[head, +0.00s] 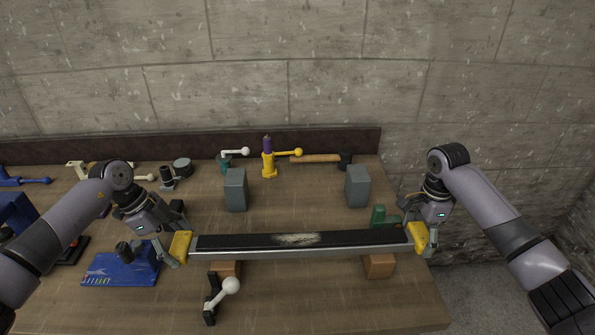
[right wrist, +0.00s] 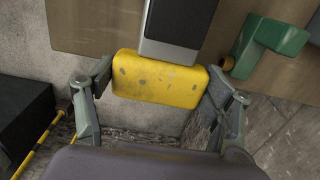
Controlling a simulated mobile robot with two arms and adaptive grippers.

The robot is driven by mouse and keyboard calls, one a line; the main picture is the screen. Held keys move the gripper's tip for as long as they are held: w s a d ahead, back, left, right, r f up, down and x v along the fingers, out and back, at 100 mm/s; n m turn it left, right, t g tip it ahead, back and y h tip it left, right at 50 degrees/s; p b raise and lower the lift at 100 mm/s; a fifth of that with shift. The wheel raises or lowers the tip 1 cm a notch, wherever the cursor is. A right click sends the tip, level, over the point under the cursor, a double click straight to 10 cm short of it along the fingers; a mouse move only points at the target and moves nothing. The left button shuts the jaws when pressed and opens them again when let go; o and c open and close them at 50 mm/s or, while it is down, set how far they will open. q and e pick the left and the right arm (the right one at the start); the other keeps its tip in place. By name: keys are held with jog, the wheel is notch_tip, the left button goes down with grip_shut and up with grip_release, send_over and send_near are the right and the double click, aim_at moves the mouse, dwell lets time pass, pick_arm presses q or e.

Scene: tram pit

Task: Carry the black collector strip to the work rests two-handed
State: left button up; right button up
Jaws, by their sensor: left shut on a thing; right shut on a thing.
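The black collector strip (head: 300,241), with a pale worn patch on top, a grey metal edge and yellow end pieces, spans between my grippers near the bench front. Its right part also shows in the right wrist view (right wrist: 172,30). My left gripper (head: 180,247) is shut on its left yellow end. My right gripper (head: 419,236) is shut on its right yellow end, with a finger at each side in the right wrist view (right wrist: 160,82). Two brown blocks, left (head: 228,268) and right (head: 379,266), show partly under the strip. Two grey blocks, left (head: 236,190) and right (head: 357,187), stand behind it. Which pair is the work rests is unclear.
A white-knobbed clamp (head: 222,297) stands in front of the strip. A blue device (head: 122,266) lies beside my left gripper. A green part (head: 382,216) is close behind the strip's right end. A yellow clamp (head: 269,160) and a hammer (head: 320,158) are at the back.

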pick_arm(q)
jog(key=shift+r, duration=0.15)
pick_arm(e)
jog(key=shift+r, duration=0.1)
pick_arm(q)
jog(key=o, duration=2)
jog(key=shift+s, duration=0.1)
jog(key=shift+s+f, duration=0.1)
jog(key=shift+f, duration=0.25)
pick_arm(e)
jog(key=o, duration=1.5)
jog(key=shift+s+f, duration=0.15)
jog(key=shift+f, duration=0.1)
pick_arm(q)
jog(key=shift+r, duration=0.15)
pick_arm(e)
jog(key=o, duration=0.5)
jog(key=shift+r, duration=0.15)
pick_arm(q)
jog(key=shift+o, duration=0.3)
pick_arm(e)
jog(key=shift+o, duration=0.3)
pick_arm(q)
jog(key=shift+r, duration=0.15)
